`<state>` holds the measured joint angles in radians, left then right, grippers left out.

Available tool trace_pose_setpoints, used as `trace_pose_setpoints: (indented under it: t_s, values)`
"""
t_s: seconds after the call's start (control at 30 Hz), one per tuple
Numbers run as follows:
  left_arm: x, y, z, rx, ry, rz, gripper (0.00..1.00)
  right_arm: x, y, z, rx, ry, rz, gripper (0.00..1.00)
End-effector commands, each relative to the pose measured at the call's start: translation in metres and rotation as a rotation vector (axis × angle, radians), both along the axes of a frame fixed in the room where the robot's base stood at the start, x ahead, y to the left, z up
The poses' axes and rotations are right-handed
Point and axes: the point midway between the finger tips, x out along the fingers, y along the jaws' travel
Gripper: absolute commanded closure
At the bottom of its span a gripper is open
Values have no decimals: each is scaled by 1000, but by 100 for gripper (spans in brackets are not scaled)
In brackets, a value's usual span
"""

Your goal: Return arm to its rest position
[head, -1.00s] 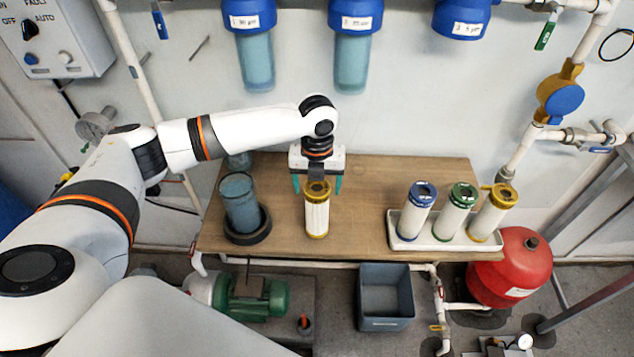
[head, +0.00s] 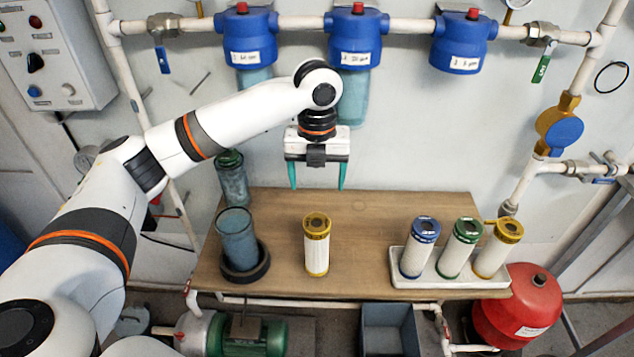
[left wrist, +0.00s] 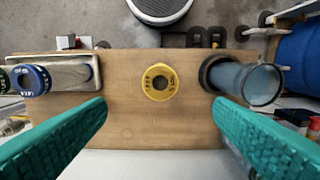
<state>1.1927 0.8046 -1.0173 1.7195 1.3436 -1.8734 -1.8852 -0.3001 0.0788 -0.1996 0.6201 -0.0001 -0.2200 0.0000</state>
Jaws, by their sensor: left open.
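My left arm reaches in from the left in the head view. Its gripper (head: 318,188) is open and empty, with two teal fingers pointing down, above the back edge of the wooden table (head: 370,230). A white cartridge with a yellow cap (head: 317,250) stands upright on the table, apart from the fingers. In the left wrist view the yellow cap (left wrist: 160,82) lies beyond and between the two open fingers. My right gripper is in neither view.
A blue clear housing (head: 238,240) stands in a black ring, left of the cartridge. A white tray (head: 450,282) holds blue, green and yellow capped cartridges at the right. Blue filter heads (head: 356,38) hang on the wall pipe above. A red tank (head: 518,310) sits at lower right.

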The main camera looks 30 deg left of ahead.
Motion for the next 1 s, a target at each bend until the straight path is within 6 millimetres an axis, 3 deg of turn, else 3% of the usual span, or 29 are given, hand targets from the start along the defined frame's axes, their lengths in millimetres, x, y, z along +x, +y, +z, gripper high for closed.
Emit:
trace_pose_setpoints:
  t_s: [0.43,0.67,0.8,1.0]
  values:
    - [-2,-6,-9,-4,-2,15,24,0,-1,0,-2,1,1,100]
    - [-26,-57,-71,-61,-30,194,24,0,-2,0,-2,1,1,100]
    - [-51,-92,-108,-143,-51,395,24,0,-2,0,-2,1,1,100]
    - [-90,-127,-146,-281,-48,754,24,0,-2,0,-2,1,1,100]
